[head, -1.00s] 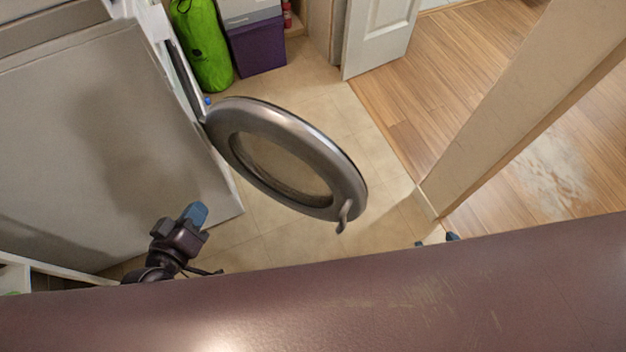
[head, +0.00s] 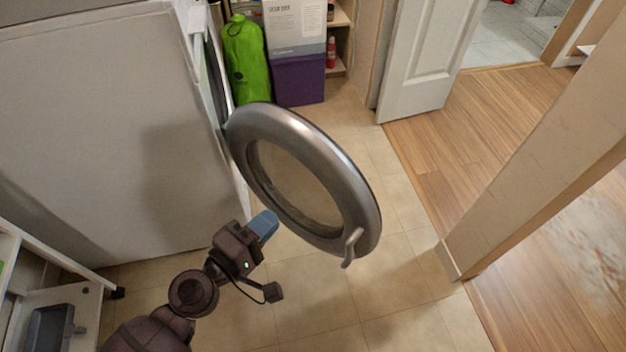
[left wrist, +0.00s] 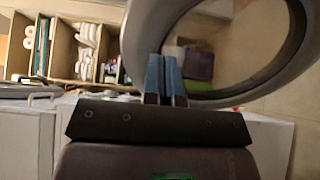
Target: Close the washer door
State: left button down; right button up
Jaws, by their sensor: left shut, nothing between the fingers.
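The washer door (head: 352,188) is a round grey ring with a see-through middle. It stands wide open, swung out from its hinge side at the left, with a small latch hook (head: 351,247) at its lower right edge. My left gripper (head: 267,224) is shut and empty, with blue fingertips close to the lower left of the ring. In the left wrist view the shut blue fingers (left wrist: 166,77) overlap the near side of the door ring (left wrist: 275,75); I cannot tell whether they touch it. My right gripper is not in view.
The light grey side of an appliance (head: 100,130) fills the left. A green bag (head: 246,62) and a purple box (head: 298,82) stand behind the door. A white room door (head: 425,60) and a wall edge (head: 540,150) are at the right. The tiled floor (head: 390,290) is clear.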

aim_at(319, 171)
pick_arm(q)
jog(key=p+x, duration=0.2)
jog(key=x, duration=1)
jog(key=shift+w+d, duration=0.2)
jog(key=shift+w, duration=0.05)
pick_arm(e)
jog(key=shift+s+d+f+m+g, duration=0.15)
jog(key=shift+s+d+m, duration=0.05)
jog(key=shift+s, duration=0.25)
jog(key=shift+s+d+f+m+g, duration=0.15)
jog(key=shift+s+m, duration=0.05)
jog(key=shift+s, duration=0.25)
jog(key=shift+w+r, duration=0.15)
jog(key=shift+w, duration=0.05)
pick_arm(q)
jog(key=shift+w, duration=0.1)
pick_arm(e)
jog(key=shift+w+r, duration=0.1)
